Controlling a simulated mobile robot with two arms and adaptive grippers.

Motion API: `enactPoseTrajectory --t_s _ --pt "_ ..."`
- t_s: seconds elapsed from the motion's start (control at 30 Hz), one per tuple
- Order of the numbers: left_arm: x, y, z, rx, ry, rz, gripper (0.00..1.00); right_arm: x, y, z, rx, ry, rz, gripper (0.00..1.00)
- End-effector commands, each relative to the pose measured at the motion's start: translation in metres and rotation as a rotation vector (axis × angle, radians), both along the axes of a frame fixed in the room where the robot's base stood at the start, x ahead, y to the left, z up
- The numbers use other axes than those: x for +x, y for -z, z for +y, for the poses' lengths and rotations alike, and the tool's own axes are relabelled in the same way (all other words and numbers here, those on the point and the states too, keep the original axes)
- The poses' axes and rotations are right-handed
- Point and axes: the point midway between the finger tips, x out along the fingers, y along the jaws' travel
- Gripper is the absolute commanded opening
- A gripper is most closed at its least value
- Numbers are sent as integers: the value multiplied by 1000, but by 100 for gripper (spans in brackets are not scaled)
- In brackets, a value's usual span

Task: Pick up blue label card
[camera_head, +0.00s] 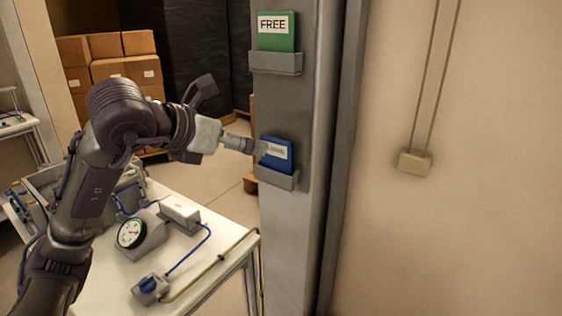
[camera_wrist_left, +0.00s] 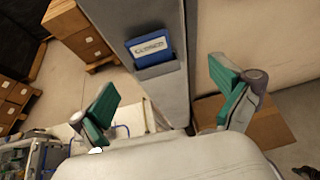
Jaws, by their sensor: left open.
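The blue label card (camera_head: 276,155) stands in the lower grey holder (camera_head: 277,179) on the grey post. Its lower part is hidden by the holder. The card shows again in the left wrist view (camera_wrist_left: 149,48), with a white strip that reads CLOSED. My left gripper (camera_head: 250,147) reaches in from the left beside the card and covers part of its left side in the head view. In the left wrist view my left gripper (camera_wrist_left: 167,92) is open, with its green-padded fingers wide apart and nothing between them. The card lies beyond the fingers. My right gripper is not in view.
A green FREE card (camera_head: 276,42) stands in the upper holder (camera_head: 276,62) on the post (camera_head: 285,110). A white table (camera_head: 205,265) at lower left carries a gauge (camera_head: 131,233), a blue-topped box and cables. Cardboard boxes (camera_head: 105,60) stand behind. The right wall is bare except for a conduit box (camera_head: 414,163).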

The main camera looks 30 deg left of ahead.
Motion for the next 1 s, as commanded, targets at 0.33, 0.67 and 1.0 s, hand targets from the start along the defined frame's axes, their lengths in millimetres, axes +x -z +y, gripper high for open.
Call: enactPoseTrajectory --t_s 0.33,0.67,1.0 --pt "35 14 11 30 -67 7 100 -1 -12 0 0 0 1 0" --pt "71 36 6 34 -67 3 100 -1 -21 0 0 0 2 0" --pt "107 57 -2 32 -66 6 100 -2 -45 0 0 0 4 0"
